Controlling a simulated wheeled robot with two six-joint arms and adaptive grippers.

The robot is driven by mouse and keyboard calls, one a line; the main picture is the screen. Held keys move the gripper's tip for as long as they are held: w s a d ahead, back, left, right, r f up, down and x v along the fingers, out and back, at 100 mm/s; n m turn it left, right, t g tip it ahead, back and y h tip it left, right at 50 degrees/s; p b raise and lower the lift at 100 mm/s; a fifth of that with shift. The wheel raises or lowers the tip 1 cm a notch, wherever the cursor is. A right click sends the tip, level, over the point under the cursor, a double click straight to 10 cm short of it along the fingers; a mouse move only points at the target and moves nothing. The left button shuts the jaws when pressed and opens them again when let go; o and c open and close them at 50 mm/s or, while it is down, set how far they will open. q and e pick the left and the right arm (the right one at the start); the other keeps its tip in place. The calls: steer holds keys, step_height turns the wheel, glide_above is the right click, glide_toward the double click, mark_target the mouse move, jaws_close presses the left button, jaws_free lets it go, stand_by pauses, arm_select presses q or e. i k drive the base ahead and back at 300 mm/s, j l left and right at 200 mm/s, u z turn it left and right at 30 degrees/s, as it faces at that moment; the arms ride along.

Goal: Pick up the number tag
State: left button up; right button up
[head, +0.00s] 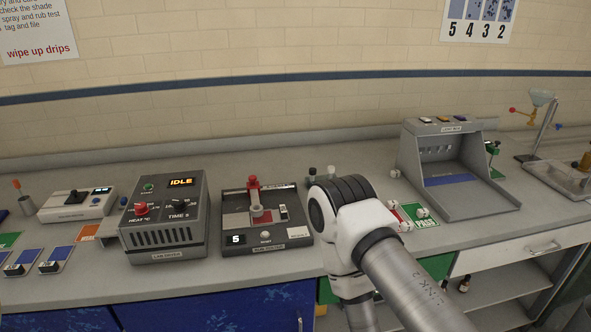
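I cannot pick out the number tag for certain. Several small white round pieces lie at the right of the bench: one white piece (422,213) is on the green PASS mat (427,222), and another white piece (394,173) is farther back. They are too small to show any number. One of my arms comes in from the lower right and bends down in the middle, covering part of the bench and the mat's left side.
The rub tester (291,232), its small display reading 5, stands left of my arm. The grey dryer box (167,240) reads IDLE. A light box (466,196) stands right. Blue cards (57,254) lie far left. A drawer (530,251) is below the bench.

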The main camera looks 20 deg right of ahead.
mark_target(408, 227)
steer(key=z, duration=1.55)
